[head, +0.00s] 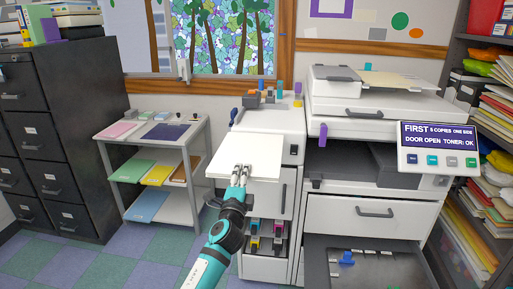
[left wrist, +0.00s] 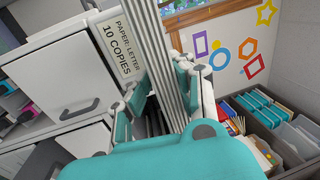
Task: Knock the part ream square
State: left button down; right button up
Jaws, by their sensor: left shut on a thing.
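The part ream is a thin white stack of paper (head: 262,153), held roughly flat in front of the white side cabinet. My left gripper (head: 241,171) is shut on its near edge. In the left wrist view the stack's layered edge (left wrist: 165,55) stands between the two fingers (left wrist: 165,98), and its layers look roughly even. The stack's far end runs out of that view. Whether it touches the cabinet behind it is unclear. My right gripper is in neither view.
The copier (head: 372,119) has a lower drawer (head: 318,273) pulled out, with a blue part (head: 347,258) inside. Its display (head: 438,138) reads door open, toner OK. A paper shelf (head: 197,150) and dark filing cabinet (head: 62,120) stand left. A label reading letter paper, 10 copies (left wrist: 117,48) shows close by.

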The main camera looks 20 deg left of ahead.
pick_arm(q)
jog(key=shift+b+x, duration=0.35)
jog(key=shift+x, duration=0.6)
jog(key=shift+s+d+p, duration=0.1)
jog(key=shift+s+p, duration=0.4)
jog(key=shift+p, duration=0.05)
jog(key=shift+v, duration=1)
jog(key=shift+r, duration=0.15)
